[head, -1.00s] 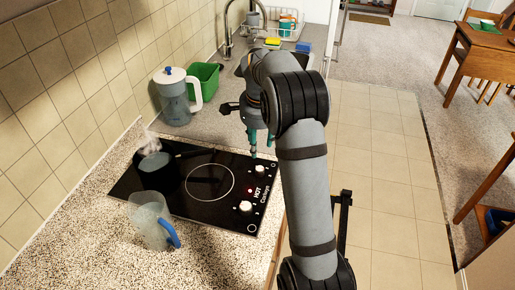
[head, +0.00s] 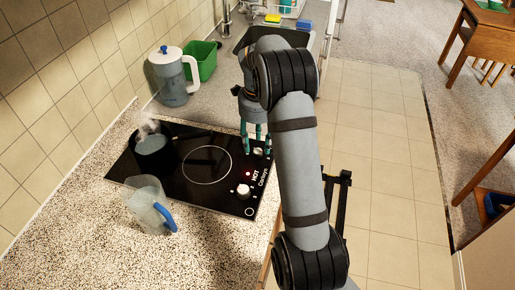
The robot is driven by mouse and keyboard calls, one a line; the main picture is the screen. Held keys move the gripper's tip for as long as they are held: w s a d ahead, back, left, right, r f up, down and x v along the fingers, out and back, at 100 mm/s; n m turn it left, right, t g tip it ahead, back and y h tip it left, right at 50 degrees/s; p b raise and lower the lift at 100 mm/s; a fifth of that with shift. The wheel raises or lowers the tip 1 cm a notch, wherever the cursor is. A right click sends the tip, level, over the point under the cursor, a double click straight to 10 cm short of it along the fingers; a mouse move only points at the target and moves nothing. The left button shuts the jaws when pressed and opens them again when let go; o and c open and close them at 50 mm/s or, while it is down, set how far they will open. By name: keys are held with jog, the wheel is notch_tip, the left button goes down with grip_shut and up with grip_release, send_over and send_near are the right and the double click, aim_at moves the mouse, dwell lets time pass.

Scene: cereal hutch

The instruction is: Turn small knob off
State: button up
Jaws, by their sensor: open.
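A black cooktop (head: 190,195) has two white knobs along its right side. The far knob (head: 257,152) is partly hidden by my gripper's fingers. The near knob (head: 243,191) is in full view beside a red light and the word HOT. I cannot tell the far knob's setting. My gripper (head: 256,143) points down with its teal fingers spread open around or just above the far knob. I cannot tell whether they touch it.
A steaming dark pot (head: 153,150) stands on the cooktop's left side. A clear pitcher with a blue handle (head: 148,203) stands at its near edge. A grey jug (head: 170,78) and a green bin (head: 203,62) stand behind. The sink is beyond my arm.

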aim_at(258, 151)
jog(key=shift+w+f, duration=0.15)
jog(key=shift+f, duration=1.75)
jog(key=shift+c, duration=0.5)
grip_shut()
